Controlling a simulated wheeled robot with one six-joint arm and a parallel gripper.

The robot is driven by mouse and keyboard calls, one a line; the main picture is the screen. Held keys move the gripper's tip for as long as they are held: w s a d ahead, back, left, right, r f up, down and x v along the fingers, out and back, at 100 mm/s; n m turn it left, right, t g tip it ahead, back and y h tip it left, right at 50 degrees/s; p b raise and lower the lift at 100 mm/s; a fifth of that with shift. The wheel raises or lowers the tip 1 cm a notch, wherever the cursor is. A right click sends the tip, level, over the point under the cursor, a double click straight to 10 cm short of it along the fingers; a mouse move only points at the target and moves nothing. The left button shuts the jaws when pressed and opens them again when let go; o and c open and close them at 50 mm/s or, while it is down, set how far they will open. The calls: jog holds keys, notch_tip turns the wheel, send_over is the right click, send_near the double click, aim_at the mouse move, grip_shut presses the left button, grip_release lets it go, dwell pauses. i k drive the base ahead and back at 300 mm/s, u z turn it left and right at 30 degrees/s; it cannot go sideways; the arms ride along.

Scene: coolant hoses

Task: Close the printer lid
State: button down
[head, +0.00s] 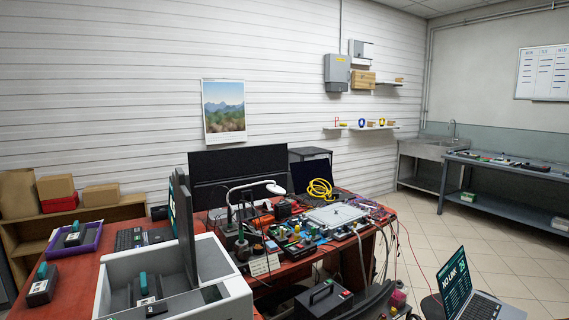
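A light grey, open-topped box (236,287), which looks like the printer, stands at the lower left on the red desk. Its inside is exposed, and a black cartridge with a teal handle (144,284) shows in it. A dark upright panel (186,232) rises at the box's back; I cannot tell whether it is the raised lid or a monitor seen nearly edge-on. The lower part of the box is cut off by the picture's bottom edge. My gripper is not in view.
More black and teal cartridges lie left, one (42,284) on the desk and one in a purple tray (92,240). A cluttered red workbench with a lamp (262,187) and a yellow hose coil (320,189) stands right. A laptop (466,287) is at lower right. Tiled floor (445,232) is open beyond.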

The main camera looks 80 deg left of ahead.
aim_at(183, 198)
jog(key=u, duration=2.95)
jog(key=i, duration=0.4)
